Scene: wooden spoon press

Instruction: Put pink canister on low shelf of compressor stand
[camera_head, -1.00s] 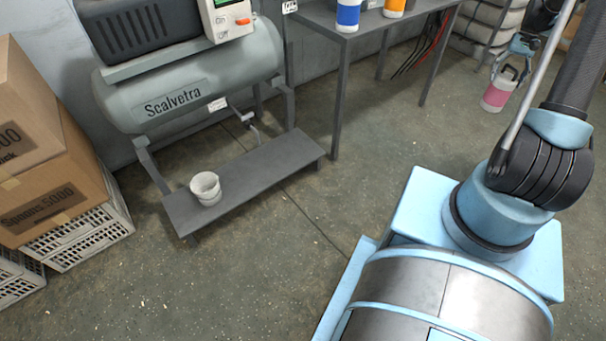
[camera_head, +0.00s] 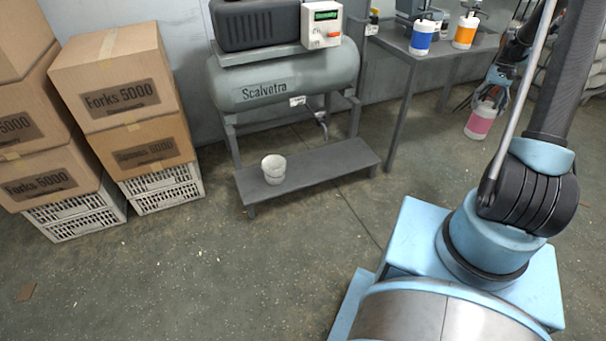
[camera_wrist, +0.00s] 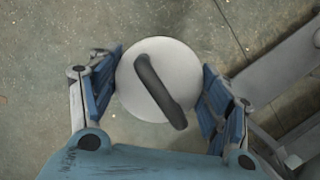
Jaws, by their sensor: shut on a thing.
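The pink canister (camera_head: 481,121), white with a pink band, hangs in my gripper (camera_head: 487,95) at the right of the head view, to the right of the compressor stand. In the wrist view its round white lid (camera_wrist: 185,72) with a dark handle sits between the two blue finger pads of my gripper (camera_wrist: 160,85), which is shut on it. The compressor stand's low shelf (camera_head: 325,164) is a grey plate near the floor under the grey-green Scalvetra tank (camera_head: 285,75). A white cup-like pot (camera_head: 273,168) stands on the shelf's left part.
A grey table (camera_head: 450,42) stands right of the stand and carries a blue-banded canister (camera_head: 422,37) and an orange-banded one (camera_head: 466,32). Cardboard boxes (camera_head: 118,80) on white crates (camera_head: 165,190) stand at the left. The floor before the shelf is open. The shelf's right part is bare.

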